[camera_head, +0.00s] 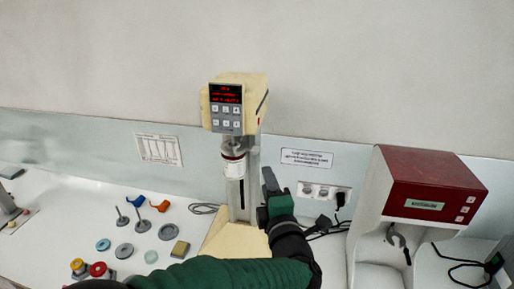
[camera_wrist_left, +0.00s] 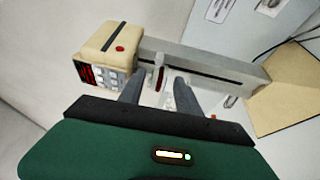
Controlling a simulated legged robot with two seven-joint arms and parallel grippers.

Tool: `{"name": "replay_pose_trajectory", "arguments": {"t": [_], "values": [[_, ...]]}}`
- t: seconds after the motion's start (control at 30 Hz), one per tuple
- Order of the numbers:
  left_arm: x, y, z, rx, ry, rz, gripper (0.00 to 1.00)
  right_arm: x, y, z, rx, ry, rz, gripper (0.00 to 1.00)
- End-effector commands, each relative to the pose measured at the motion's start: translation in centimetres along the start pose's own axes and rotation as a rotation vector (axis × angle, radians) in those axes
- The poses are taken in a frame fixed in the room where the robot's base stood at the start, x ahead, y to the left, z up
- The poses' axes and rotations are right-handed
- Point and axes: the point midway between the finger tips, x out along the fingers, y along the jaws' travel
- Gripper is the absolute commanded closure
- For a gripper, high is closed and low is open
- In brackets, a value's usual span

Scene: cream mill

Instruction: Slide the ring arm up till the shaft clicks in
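The cream mill (camera_head: 238,92) stands upright against the wall, with a cream head, a red lit display and a grey column (camera_head: 251,185). I cannot make out the ring arm or the shaft clearly. My left gripper (camera_head: 268,182) is just right of the column, below jar height. In the left wrist view the mill lies sideways, and the two fingers (camera_wrist_left: 158,92) are apart, pointing toward the jar (camera_wrist_left: 159,78). Contact is unclear. My right gripper is out of view.
A red and white machine (camera_head: 425,185) stands at the right. Sockets and black cables (camera_head: 325,225) lie between it and the mill. Small discs and stirrer parts (camera_head: 143,225) lie on the white bench at left. The mill's cream base (camera_head: 228,240) is below.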

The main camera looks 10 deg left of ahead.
Motion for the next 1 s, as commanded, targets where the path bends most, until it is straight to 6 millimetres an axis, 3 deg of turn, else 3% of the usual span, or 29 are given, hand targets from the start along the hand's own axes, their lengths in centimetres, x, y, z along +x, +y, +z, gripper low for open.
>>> {"name": "replay_pose_trajectory", "arguments": {"t": [0.5,0.7,0.97,1.0], "values": [[12.8,0.5,-0.1,0.005,0.002,-0.001,0.6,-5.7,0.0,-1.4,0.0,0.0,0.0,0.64],[14.9,0.2,-0.1,0.006,0.0,0.0,0.6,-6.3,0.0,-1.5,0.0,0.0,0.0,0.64],[15.1,0.1,-0.1,0.006,-0.001,0.001,0.6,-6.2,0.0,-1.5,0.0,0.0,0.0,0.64],[15.1,0.1,-0.1,0.006,-0.001,0.001,0.65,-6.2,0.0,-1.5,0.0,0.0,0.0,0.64]]}}
